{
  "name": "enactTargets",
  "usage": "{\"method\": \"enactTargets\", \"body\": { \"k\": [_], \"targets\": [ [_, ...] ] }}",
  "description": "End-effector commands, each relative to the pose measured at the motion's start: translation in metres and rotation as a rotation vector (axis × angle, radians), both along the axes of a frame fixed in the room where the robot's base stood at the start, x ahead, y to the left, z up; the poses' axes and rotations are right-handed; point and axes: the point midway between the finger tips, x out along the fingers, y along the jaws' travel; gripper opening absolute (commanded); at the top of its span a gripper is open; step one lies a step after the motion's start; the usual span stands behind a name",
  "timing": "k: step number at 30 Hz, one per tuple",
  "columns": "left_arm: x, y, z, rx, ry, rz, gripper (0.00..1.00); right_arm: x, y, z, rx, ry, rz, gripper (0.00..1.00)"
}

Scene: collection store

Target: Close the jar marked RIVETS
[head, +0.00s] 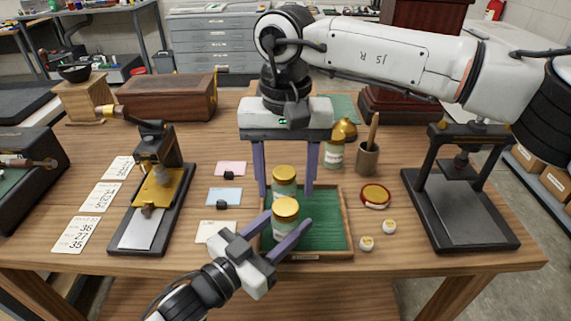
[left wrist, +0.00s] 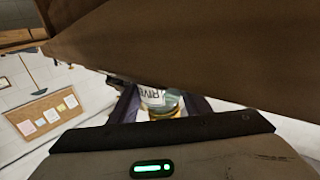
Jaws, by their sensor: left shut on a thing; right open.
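A glass jar with a pale label and gold lid (head: 286,212) stands over the front of the green-lined tray (head: 347,225). My left gripper (head: 288,220) is shut on it, a finger on each side. In the left wrist view the held jar (left wrist: 155,98) shows a label reading "RIVE", the rest hidden. I cannot tell how tightly its lid sits. A second gold-lidded jar (head: 284,184) stands just behind it in the tray. My right gripper (head: 285,192) is open and points down, its fingers on either side of the second jar in the picture; I see no contact.
A round red-and-gold piece (head: 375,196) and two small white discs (head: 366,243) lie right. A black press (head: 462,205) stands right, a stamping device (head: 155,195) left. Cards (head: 224,197) lie left of the tray.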

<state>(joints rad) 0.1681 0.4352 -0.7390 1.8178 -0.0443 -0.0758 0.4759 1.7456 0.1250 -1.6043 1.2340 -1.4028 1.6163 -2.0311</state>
Motion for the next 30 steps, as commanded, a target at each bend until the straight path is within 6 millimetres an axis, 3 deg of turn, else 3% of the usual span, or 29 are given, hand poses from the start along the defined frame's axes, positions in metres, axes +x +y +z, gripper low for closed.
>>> {"method": "enactTargets", "body": {
  "k": [3, 9, 20, 27, 30],
  "targets": [
    [0.000, 0.000, -0.001, 0.001, 0.001, 0.000, 0.00, -0.001, 0.000, -0.019, -0.002, 0.001, 0.002, 0.52],
    [0.000, 0.000, -0.001, 0.001, 0.001, 0.000, 0.00, 0.000, 0.000, -0.038, -0.001, 0.000, 0.000, 0.52],
    [0.000, 0.000, -0.001, 0.001, 0.001, 0.000, 0.00, 0.000, 0.000, -0.042, 0.000, -0.001, 0.000, 0.52],
    [0.000, 0.000, -0.001, 0.001, 0.001, 0.000, 0.00, 0.000, 0.000, -0.042, 0.000, -0.001, 0.000, 0.12],
    [0.000, 0.000, -0.001, 0.001, 0.001, 0.000, 0.00, 0.000, 0.000, -0.042, 0.000, -0.001, 0.000, 0.10]
  ]
}}
